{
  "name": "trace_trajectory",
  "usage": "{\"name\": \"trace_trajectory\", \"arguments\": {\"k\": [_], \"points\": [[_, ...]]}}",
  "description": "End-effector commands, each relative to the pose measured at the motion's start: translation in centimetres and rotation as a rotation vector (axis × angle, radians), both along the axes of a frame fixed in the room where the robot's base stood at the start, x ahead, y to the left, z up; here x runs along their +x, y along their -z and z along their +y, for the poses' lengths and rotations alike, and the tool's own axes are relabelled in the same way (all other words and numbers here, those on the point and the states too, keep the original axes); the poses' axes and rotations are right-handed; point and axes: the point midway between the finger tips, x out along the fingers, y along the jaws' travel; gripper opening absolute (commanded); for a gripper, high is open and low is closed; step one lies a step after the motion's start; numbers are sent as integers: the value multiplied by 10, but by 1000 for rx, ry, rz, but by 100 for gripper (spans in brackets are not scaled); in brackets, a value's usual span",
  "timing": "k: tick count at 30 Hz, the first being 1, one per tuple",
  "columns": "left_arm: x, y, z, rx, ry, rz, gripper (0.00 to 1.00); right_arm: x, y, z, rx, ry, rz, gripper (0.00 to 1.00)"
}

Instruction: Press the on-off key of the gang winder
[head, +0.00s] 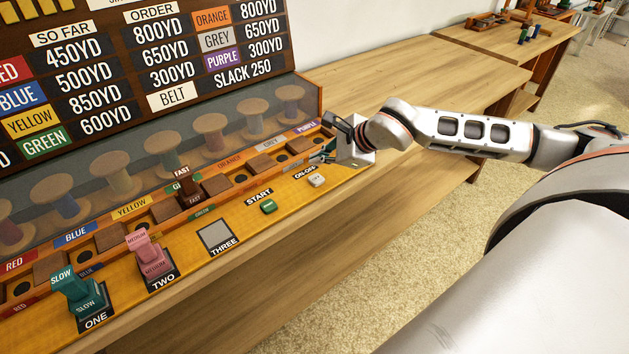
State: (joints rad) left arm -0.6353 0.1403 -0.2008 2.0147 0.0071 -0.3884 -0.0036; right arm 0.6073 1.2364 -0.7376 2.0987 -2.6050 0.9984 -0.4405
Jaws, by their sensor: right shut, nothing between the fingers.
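The gang winder (190,225) is a yellow-topped console with a row of spools behind a clear cover. Its on-off key (317,180) is a small white key at the right end of the panel, beside the label ON-OFF. A green START key (268,207) lies to its left. My right gripper (322,157) is shut and empty, just behind and above the on-off key, near the winder's right end. It looks apart from the key. My left gripper is not in view.
The wooden bench (400,85) is clear to the right, with carpet (370,265) in front.

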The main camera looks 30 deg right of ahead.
Motion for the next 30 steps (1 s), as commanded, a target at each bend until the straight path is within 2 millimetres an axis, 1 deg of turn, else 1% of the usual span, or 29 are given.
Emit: {"name": "trace_trajectory", "arguments": {"k": [1, 4, 7, 14, 30], "points": [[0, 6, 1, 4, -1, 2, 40, -1, 14, 0, 0, 0, 7, 0], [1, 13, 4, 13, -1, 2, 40, -1, 27, 0, 0, 1, 8, 0], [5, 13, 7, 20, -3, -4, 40, -1, 34, 0, -1, 0, 6, 0], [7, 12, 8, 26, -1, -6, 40, 0, 34, 0, -1, 1, 0, 0], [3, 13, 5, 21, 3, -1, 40, 0, 33, 0, -1, 1, 0, 0]]}}
